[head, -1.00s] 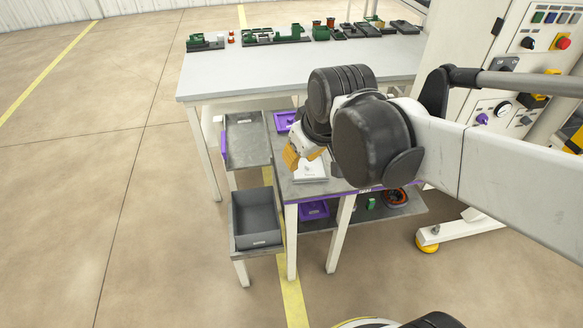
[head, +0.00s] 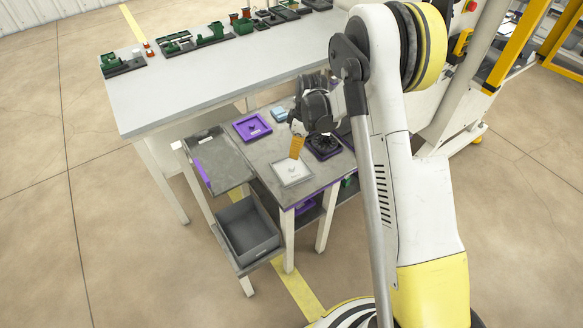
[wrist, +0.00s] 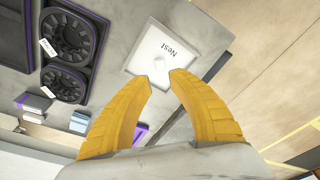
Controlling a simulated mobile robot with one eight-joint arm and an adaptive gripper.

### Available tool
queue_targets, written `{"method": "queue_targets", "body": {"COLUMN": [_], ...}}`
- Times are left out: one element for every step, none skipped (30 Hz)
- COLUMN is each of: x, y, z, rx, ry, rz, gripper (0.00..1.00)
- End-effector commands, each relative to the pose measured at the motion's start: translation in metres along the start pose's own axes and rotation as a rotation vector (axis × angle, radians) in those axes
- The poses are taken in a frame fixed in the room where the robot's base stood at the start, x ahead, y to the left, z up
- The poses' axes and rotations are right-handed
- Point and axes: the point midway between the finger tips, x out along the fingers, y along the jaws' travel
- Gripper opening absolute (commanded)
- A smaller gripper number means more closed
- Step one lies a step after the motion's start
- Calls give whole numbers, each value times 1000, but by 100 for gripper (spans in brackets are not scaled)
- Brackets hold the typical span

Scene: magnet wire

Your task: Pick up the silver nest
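The silver nest is a flat, pale square plate (head: 293,172) on the grey side table, near its front edge. In the wrist view the nest (wrist: 160,58) shows the printed word "Nest" and lies just beyond the fingertips. My gripper (wrist: 160,79) has two yellow ribbed fingers, spread with a clear gap between the tips and nothing between them. In the head view my gripper (head: 295,155) is at the far edge of the nest, pointing down. I cannot tell whether the fingers touch the nest.
A purple tray (head: 251,127) and a light blue block (head: 280,115) sit farther back. Black round fan-like parts (head: 323,146) stand close right of the gripper. A grey bin (head: 248,233) is lower left. The long grey table (head: 215,85) stands behind, with green parts along its far edge.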

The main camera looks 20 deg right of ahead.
Motion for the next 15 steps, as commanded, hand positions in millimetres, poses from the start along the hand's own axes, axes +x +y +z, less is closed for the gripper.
{"method": "queue_targets", "body": {"x": [11, 16, 23, 29, 34, 39, 42, 44, 47, 49, 51, 56, 60, 64, 72], "y": [0, 0, 0, 0, 0, 0, 0, 0, 0, 0, 0, 0, 0, 0, 0], "z": [0, 0, 0, 0, 0, 0, 0, 0, 0, 0, 0, 0, 0, -1, -1], "rx": [0, 0, 0, 0, 1, 1, 1, 2, 2, 2, 2, 2, 2, 2, 2], "ry": [0, 0, 0, 0, 0, 0, 0, 0, 0, 0, 0, 0, 0, 0, 0], "rz": [0, 0, 0, 0, 1, 1, 1, 1, 1, 1, 1, 1, 1, 1, 1], "gripper": [23, 23, 23, 23, 23, 23, 23, 23, 23, 23, 23, 23, 23, 23, 23]}}
